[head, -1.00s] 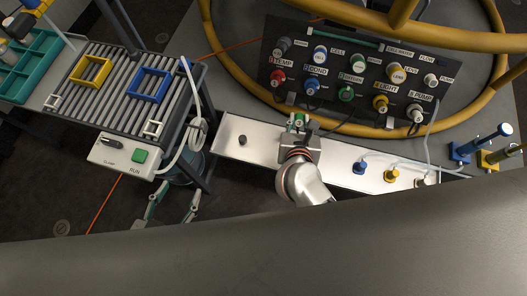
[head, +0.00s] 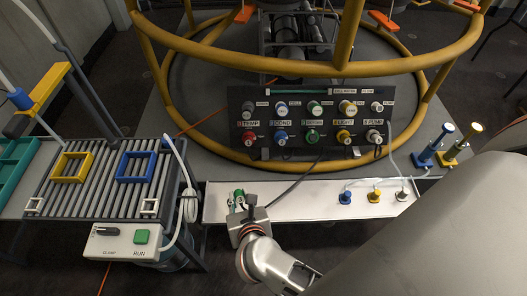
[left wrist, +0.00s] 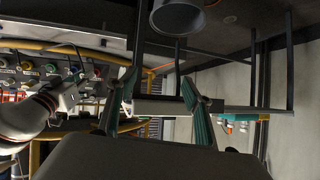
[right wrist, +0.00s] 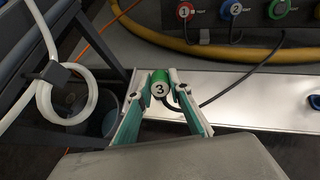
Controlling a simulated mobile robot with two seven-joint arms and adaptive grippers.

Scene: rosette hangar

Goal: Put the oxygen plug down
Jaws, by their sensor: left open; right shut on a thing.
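The oxygen plug (head: 238,194) is a green plug with a dark cable. Whether the plug touches the tray I cannot tell. The cable runs right and up to the dark panel (head: 298,155). My left gripper (left wrist: 158,98) is open and empty in the left wrist view, outside the head view.
The panel carries two rows of coloured connectors behind the tray. A blue plug (head: 345,197), a yellow plug (head: 374,195) and a white plug (head: 402,195) stand at the tray's right. The roller table (head: 104,184) is left. A yellow ring rail (head: 190,150) curves behind.

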